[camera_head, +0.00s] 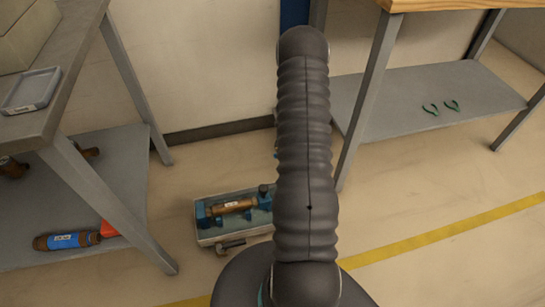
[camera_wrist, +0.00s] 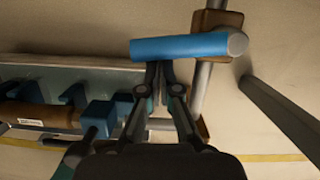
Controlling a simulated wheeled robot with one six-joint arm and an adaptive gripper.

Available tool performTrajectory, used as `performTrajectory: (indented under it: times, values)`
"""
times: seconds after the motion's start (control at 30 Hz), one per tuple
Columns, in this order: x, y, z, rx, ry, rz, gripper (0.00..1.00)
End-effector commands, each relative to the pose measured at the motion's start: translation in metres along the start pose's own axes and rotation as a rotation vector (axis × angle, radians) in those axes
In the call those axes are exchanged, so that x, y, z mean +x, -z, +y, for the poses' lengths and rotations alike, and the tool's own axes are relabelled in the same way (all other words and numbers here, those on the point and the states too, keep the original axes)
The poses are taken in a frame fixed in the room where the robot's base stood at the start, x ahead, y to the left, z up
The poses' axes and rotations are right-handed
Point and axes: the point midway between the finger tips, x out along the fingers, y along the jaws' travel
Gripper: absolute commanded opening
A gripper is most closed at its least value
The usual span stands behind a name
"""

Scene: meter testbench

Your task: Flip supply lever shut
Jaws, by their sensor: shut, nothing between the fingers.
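A blue lever (camera_wrist: 180,46) shows in the wrist view as a thick bar with a grey round end at the right. It lies crosswise in front of a grey pipe (camera_wrist: 203,85) with brown fittings at both ends. My gripper (camera_wrist: 160,70) is shut and empty. Its fingertips are at the lower edge of the lever's left half; I cannot tell whether they touch it. The testbench (camera_head: 230,238) stands low on the floor in the head view, with a brown meter (camera_head: 232,207) between blue clamps. My arm hides its right side, the lever and the gripper there.
A table with a grey tray (camera_head: 31,91) stands at the left, and its lower shelf (camera_head: 120,165) holds brown meters. A wooden-topped bench (camera_head: 450,4) stands at the right, with green items (camera_head: 440,107) on its shelf. A dark post (camera_wrist: 283,115) runs right of the pipe.

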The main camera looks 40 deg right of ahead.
Motion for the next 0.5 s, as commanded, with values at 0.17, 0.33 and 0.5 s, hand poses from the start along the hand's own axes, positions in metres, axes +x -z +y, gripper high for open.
performTrajectory:
  times: [0.17, 0.33, 0.5]
  values:
    - [-0.0007, -0.0026, -0.0044, 0.043, 0.012, 0.000, 0.00]
    - [0.0003, -0.0035, -0.0058, 0.043, 0.012, -0.001, 0.00]
    - [0.0009, -0.0039, -0.0074, 0.045, 0.013, -0.001, 0.00]
